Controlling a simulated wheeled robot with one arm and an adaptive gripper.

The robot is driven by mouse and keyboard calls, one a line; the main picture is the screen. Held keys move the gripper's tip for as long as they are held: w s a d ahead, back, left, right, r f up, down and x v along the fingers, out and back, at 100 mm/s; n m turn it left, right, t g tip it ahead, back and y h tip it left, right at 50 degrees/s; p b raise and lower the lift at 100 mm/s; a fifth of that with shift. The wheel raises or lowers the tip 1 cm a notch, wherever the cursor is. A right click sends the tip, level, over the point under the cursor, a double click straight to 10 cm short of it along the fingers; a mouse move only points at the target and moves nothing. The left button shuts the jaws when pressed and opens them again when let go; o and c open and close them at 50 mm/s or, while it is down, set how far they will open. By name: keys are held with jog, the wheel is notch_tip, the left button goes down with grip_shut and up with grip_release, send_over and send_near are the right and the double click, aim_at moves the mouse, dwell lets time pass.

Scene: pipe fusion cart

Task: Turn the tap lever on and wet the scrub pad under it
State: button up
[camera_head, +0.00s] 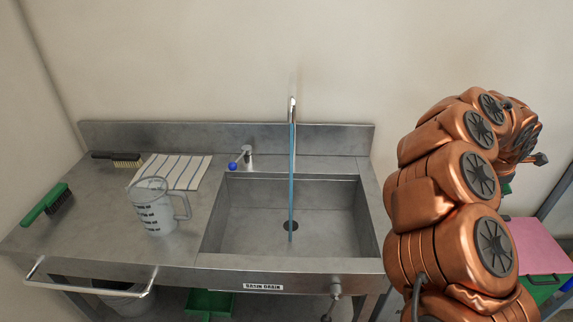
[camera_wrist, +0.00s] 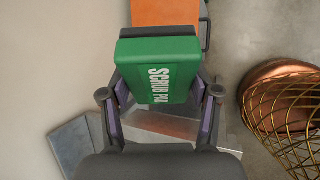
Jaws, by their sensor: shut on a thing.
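The tap (camera_head: 292,103) stands behind the sink basin (camera_head: 340,215), and a blue stream of water (camera_head: 291,180) runs from its spout to near the drain. The tap lever (camera_head: 235,165) has a blue knob and points to the left of its post. My gripper (camera_wrist: 162,105) is shut on the scrub pad (camera_wrist: 157,50), a green block with white lettering, held between the two purple-lined fingers. In the head view my copper arm is at the right, away from the basin, and hides most of the gripper and pad. No water reaches the pad.
A clear measuring jug (camera_head: 155,210), a striped cloth (camera_head: 180,170), a black brush (camera_head: 118,158) and a green brush (camera_head: 45,203) are on the left counter. A pink-topped surface (camera_head: 540,245) is at the right. In the wrist view, an orange block (camera_wrist: 165,13) is beyond the pad and a wire basket (camera_wrist: 290,120) is at the right.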

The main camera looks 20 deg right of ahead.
jog(key=shift+s, duration=0.15)
jog(key=s+a+b, duration=0.2)
jog(key=s+a, duration=0.2)
jog(key=s, duration=0.2)
jog(key=shift+s+a, duration=0.15)
jog(key=shift+a, duration=0.15)
dwell(0.4)
dwell(1.2)
jog(key=s+a+r+p, duration=0.3)
jog(key=s+r+p, duration=0.1)
dwell(0.6)
jog(key=shift+s+d, duration=0.1)
